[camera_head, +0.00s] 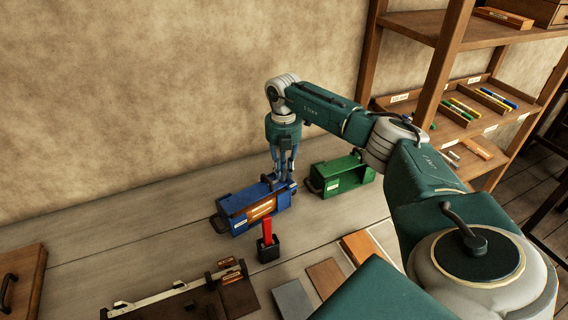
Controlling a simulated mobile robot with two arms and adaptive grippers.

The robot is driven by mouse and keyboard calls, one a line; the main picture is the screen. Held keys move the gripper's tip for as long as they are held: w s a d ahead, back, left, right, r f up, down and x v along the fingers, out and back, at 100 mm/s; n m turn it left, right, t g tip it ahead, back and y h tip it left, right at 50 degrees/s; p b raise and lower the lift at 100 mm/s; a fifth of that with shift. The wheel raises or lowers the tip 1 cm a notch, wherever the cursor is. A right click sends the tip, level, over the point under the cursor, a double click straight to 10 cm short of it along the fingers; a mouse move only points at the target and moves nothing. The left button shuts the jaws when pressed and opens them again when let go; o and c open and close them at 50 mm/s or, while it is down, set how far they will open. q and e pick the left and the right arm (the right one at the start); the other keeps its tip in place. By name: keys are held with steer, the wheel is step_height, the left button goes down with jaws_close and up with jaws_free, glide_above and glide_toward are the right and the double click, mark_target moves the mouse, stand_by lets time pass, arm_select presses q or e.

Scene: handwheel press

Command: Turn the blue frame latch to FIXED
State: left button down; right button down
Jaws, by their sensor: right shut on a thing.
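The blue frame (240,221) sits on the workbench near the middle, with an orange-brown panel in its front side. My right gripper (284,180) points down at the right rear part of the blue frame. Its fingers are shut on a small part there, which looks like the blue frame latch; the fingers hide most of it. I cannot read any FIXED marking or tell the latch's position at this size. My left gripper is not in view.
A green frame (342,176) stands just right of my right gripper. A red-handled tool in a black holder (268,250) stands in front of the blue frame. Several flat plates (292,299) lie at the front. A wooden shelf (465,125) rises at the right.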

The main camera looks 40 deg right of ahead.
steer(key=m, duration=0.2)
steer(key=m+p, duration=0.1)
steer(key=m, duration=0.2)
steer(key=shift+w+d+r+m+p, duration=0.1)
steer(key=shift+w+m+p, duration=0.2)
steer(key=shift+p, duration=0.1)
stand_by(0.4)
steer(key=c, duration=1.6)
jaws_free()
steer(key=shift+s, duration=0.1)
step_height(320, 180, up, 12)
steer(key=shift+s, duration=0.1)
